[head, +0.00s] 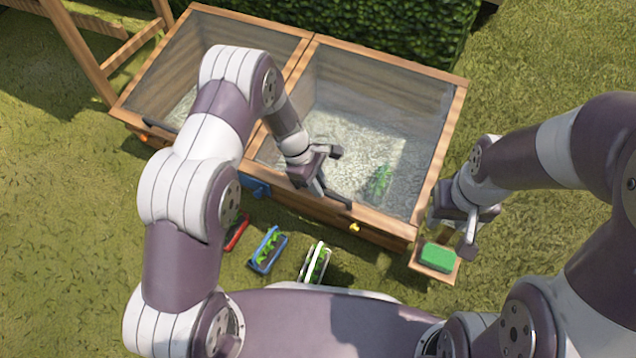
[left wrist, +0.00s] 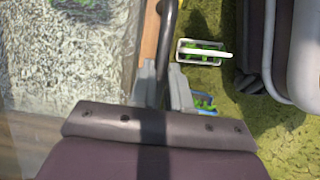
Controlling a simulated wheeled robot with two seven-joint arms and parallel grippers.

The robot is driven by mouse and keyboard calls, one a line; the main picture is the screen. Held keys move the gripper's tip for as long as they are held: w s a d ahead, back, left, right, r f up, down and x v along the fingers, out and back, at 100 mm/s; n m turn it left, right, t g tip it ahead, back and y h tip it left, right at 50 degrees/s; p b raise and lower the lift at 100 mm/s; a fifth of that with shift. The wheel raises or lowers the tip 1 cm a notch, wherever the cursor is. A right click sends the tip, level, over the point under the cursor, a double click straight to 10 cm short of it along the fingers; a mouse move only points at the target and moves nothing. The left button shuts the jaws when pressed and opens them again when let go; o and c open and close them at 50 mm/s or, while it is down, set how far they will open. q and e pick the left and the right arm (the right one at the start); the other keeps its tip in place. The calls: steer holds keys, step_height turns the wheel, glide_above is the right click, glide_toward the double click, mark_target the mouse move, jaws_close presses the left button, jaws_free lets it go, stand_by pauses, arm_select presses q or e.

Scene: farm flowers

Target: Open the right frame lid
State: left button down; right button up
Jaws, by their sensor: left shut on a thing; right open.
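The right frame lid (head: 388,72) is a glazed panel with a wooden rim on the right half of the cold frame, and it looks closed. Its dark handle (head: 338,201) runs along the front edge; it also shows in the left wrist view (left wrist: 168,30). My left gripper (head: 318,180) is shut on the handle, with its fingers on either side of the bar in the left wrist view (left wrist: 165,88). My right gripper (head: 470,232) is open and empty, to the right of the frame above a small wooden stand.
The left lid (head: 235,40) is beside it. A green block (head: 437,257) lies on the small stand. Red (head: 237,232), blue (head: 268,250) and white (head: 315,262) planters stand on the grass in front. A hedge (head: 400,30) is behind; grass is clear at right.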

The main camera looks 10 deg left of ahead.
arm_select(q)
steer(key=w+d+r+p, duration=0.1)
steer(key=w+r+p, duration=0.1)
steer(key=r+p, duration=0.6)
steer(key=w+d+r+p, duration=0.1)
steer(key=w+r+p, duration=0.2)
steer(key=r+p, duration=0.5)
steer(key=w+d+r+p, duration=0.1)
steer(key=w+r+p, duration=0.2)
steer(key=r+p, duration=0.5)
steer(key=shift+w+r, duration=0.2)
steer(key=shift+r, duration=3.3)
steer(key=c, duration=1.1)
jaws_free()
steer(key=shift+f, duration=0.15)
steer(key=shift+w+f, duration=0.25)
steer(key=shift+w, duration=0.05)
steer(key=shift+s, duration=0.2)
steer(key=shift+a+r+p, duration=0.1)
steer(key=shift+p, duration=0.2)
